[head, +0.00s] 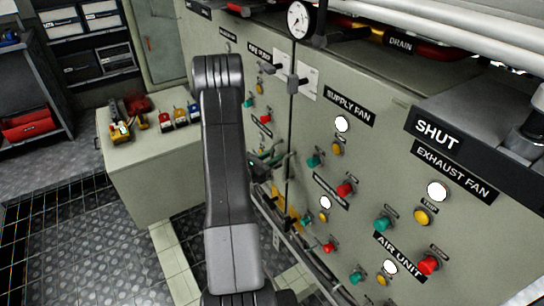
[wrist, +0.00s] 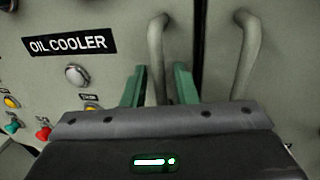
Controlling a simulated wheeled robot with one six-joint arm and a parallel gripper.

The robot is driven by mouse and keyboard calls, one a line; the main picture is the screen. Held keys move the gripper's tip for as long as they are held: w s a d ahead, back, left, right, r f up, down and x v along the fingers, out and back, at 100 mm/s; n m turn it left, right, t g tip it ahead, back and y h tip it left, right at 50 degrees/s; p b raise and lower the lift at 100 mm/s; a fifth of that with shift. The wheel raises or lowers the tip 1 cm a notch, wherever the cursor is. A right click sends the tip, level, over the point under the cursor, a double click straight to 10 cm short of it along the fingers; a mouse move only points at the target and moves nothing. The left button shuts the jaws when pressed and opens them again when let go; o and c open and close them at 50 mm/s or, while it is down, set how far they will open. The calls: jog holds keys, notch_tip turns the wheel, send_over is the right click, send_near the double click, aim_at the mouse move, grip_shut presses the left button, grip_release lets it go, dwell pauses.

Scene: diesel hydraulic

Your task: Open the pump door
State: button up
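The pump door (head: 276,100) is a grey-green cabinet panel with a FIRE PUMP label, left of a dark vertical seam in the head view. In the wrist view the left door (wrist: 105,14) bears an OIL COOLER label and a pale bar handle (wrist: 156,45) beside the seam. My gripper (wrist: 159,86) has its two green fingers apart, one on each side of this handle. A small gap shows on the right side; contact on the left is unclear. In the head view my gripper (head: 270,160) is small and partly behind my arm. The door looks shut.
A second bar handle (wrist: 246,50) stands on the right door, close to my gripper. Knobs and lamps cover the right panel (head: 390,130). A low cabinet (head: 150,165) with small coloured items stands left of my arm. The tiled floor at lower left is clear.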

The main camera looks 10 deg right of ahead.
grip_shut()
jog(key=shift+a, duration=0.1)
